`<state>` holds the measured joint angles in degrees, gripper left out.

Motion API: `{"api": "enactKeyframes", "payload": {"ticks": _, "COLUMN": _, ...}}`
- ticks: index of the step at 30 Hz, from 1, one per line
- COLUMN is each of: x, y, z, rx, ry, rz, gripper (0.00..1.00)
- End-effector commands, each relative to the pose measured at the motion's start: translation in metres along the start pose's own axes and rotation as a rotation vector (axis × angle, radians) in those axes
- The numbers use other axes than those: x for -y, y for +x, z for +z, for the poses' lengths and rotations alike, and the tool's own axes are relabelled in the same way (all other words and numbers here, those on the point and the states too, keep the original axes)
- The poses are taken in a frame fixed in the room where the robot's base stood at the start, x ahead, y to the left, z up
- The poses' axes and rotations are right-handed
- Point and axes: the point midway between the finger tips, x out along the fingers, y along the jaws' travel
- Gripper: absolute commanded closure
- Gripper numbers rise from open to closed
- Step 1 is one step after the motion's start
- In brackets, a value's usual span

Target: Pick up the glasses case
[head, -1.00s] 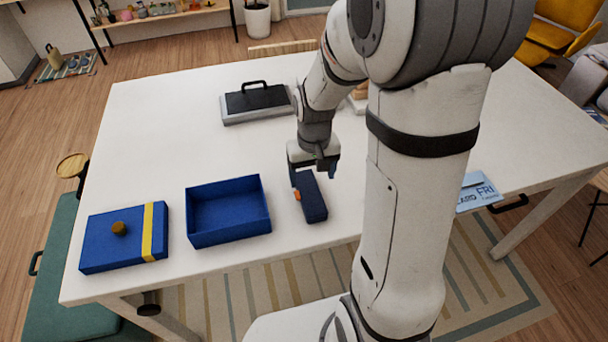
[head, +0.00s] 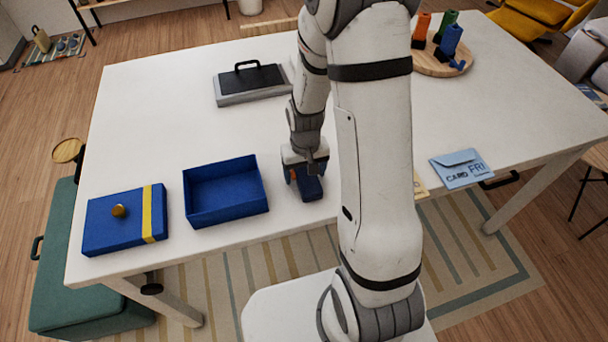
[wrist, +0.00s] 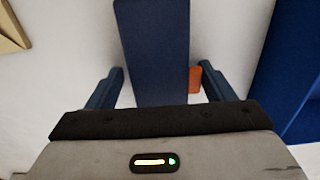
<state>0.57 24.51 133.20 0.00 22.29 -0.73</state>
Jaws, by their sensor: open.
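The glasses case is a long dark blue box (head: 309,188) with an orange tab (wrist: 195,79) on one side. It lies on the white table, to the right of the open blue box. My gripper (head: 306,172) is over the back part of the case and hides it in the head view. In the wrist view my gripper (wrist: 160,88) is open, with one finger on each side of the case and a gap on both sides. The orange tab sits between the case and the right finger.
An open blue box (head: 226,206) stands left of the case, and its blue lid (head: 105,237) with a yellow band lies further left. A black-topped tray with a handle (head: 251,98) is behind. A light blue card (head: 461,170) lies to the right of my arm.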

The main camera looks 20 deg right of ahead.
Motion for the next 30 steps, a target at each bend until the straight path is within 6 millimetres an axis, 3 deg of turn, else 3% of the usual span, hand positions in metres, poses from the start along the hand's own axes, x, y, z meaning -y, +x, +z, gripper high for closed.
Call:
{"api": "enactKeyframes", "payload": {"ticks": 3, "x": 0.0, "y": 0.0, "z": 0.0, "rx": 0.0, "ry": 0.001, "rz": 0.0, "gripper": 0.26}}
{"api": "enactKeyframes", "payload": {"ticks": 17, "x": -0.001, "y": 0.0, "z": 0.0, "rx": 0.0, "ry": 0.001, "rz": 0.0, "gripper": 0.64}}
{"api": "enactKeyframes", "payload": {"ticks": 25, "x": -0.001, "y": -0.002, "z": 0.0, "rx": -0.002, "ry": 0.002, "rz": 0.0, "gripper": 0.64}}
{"api": "enactKeyframes", "payload": {"ticks": 30, "x": -0.001, "y": -0.018, "z": -0.001, "rx": -0.006, "ry": 0.002, "rz": 0.0, "gripper": 0.64}}
